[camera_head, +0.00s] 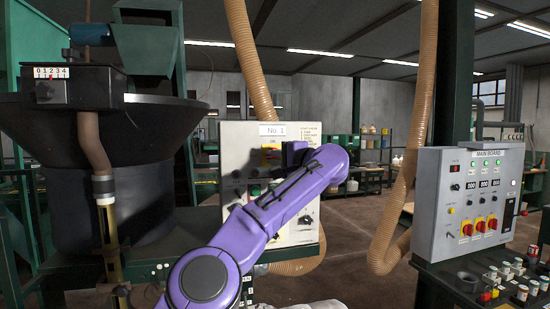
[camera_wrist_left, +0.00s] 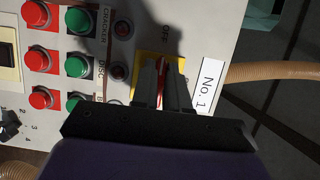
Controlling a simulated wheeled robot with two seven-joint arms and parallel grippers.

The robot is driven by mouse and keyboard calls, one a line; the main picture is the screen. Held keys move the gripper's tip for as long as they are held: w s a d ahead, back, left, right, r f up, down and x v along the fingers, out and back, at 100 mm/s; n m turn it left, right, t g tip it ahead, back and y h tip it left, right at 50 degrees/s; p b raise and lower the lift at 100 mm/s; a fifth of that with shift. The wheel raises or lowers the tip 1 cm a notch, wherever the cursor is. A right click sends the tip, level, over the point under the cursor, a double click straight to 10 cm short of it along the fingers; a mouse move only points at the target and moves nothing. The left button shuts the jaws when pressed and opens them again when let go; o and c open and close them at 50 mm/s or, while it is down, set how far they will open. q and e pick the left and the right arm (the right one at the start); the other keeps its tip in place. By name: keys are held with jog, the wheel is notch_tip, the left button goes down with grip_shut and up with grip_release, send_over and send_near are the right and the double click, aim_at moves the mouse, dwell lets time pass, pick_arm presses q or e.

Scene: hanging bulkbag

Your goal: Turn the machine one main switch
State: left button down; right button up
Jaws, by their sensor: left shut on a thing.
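The machine one panel (camera_head: 235,134) is a pale control box with a "No. 1" label. Its main switch (camera_head: 270,157) is a red handle on a yellow plate, partly hidden by my left gripper (camera_head: 288,155) and the purple arm. In the left wrist view, my left gripper (camera_wrist_left: 162,82) is shut on the red handle of the switch (camera_wrist_left: 160,98), with a finger on each side. The word OFF is printed beside the yellow plate. The handle's exact angle is hard to tell between the fingers. My right gripper is not in view.
Red and green push buttons (camera_wrist_left: 77,67) sit beside the switch in the left wrist view. The main board (camera_head: 465,200) with more red-yellow switches stands at the right. Ribbed hoses (camera_head: 402,190) hang in between. A large dark hopper (camera_head: 110,190) stands at the left.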

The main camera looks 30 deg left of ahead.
pick_arm(q)
jog(key=c, duration=1.1)
grip_release()
jog(key=shift+c, duration=0.2)
jog(key=b+v, duration=0.4)
jog(key=v, duration=0.6)
jog(key=shift+d, duration=0.25)
